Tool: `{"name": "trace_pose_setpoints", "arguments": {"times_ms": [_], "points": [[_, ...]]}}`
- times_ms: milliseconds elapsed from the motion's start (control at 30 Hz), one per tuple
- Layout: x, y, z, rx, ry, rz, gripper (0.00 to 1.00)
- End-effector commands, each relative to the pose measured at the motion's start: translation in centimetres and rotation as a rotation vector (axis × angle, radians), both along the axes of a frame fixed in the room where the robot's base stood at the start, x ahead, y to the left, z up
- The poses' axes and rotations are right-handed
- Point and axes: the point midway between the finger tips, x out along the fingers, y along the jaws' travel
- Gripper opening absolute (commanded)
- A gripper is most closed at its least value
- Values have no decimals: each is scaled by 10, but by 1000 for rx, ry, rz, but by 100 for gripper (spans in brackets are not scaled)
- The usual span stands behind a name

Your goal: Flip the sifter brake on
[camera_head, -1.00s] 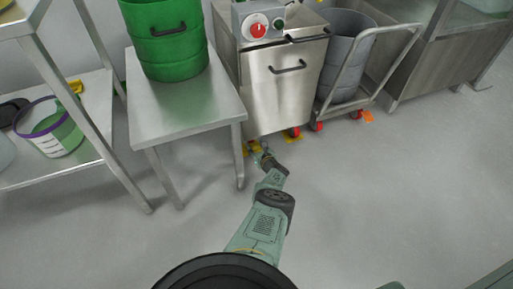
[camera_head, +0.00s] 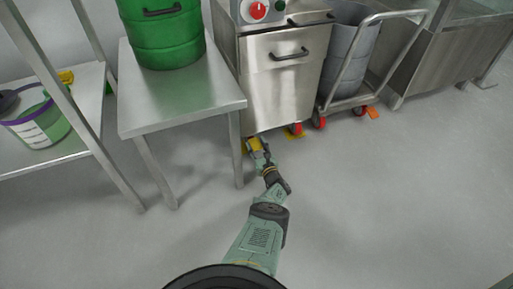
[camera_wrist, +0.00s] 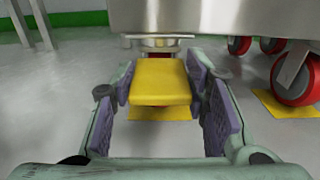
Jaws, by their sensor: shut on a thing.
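The sifter (camera_head: 285,82) is a steel cabinet on castors with a red knob on top. Its brake is a yellow pedal (camera_wrist: 160,82) low at the cabinet's underside, in the middle of the wrist view. My gripper (camera_wrist: 165,100) has its purple-padded fingers on both sides of the pedal, shut on it. In the head view my gripper (camera_head: 262,158) is down near the floor at the cabinet's front left corner, where the yellow pedal (camera_head: 254,144) shows at its tip. The castor behind the pedal is mostly hidden.
A steel table (camera_head: 180,100) with a green drum (camera_head: 165,35) stands left of the cabinet. A trolley with a grey bin (camera_head: 350,45) stands to its right. Red castors (camera_wrist: 297,80) with a yellow pedal (camera_wrist: 290,108) show at right in the wrist view. The floor in front is clear.

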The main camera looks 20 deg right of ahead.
Motion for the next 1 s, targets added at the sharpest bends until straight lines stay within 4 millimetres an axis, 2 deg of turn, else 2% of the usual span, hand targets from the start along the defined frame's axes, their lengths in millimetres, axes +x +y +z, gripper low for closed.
{"name": "trace_pose_setpoints", "arguments": {"times_ms": [67, 100, 400, 1000], "points": [[-1, 0, -1, -1, 2, 1, 14], [-1, 0, -1, -1, 2, 1, 43], [-1, 0, 0, -1, 1, 0, 62], [0, 0, 2, -1, 14, 0, 62]]}}
